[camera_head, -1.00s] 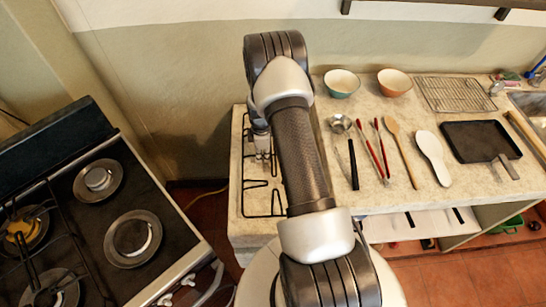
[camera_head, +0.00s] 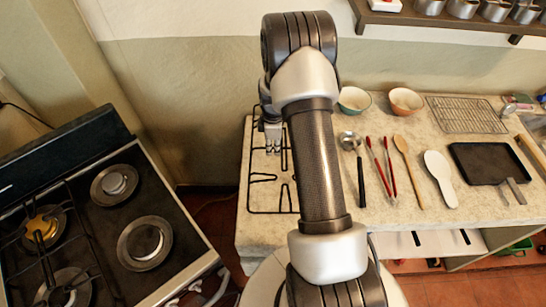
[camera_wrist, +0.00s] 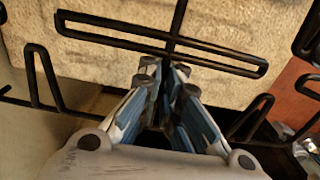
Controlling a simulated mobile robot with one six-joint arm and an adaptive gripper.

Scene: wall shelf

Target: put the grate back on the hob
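The black wire grate (camera_head: 264,178) is on the pale counter's left end, partly hidden behind my arm. It also fills much of the wrist view (camera_wrist: 178,18). My gripper (camera_head: 274,149) is at the grate's far part. In the wrist view its fingers (camera_wrist: 166,72) are drawn close together around a grate bar. I cannot tell whether the grate is clear of the counter. The black hob (camera_head: 116,240) is at the left. Its two right burners (camera_head: 145,244) are bare, and another grate (camera_head: 75,232) covers the left burners.
Two bowls (camera_head: 404,101), a ladle, tongs (camera_head: 381,168), a wooden spoon, a white spatula (camera_head: 440,178), a dark pan (camera_head: 486,163) and a wire rack (camera_head: 466,115) lie on the counter (camera_head: 415,222) right of my arm. A gap separates hob and counter. A wall shelf (camera_head: 445,20) is above.

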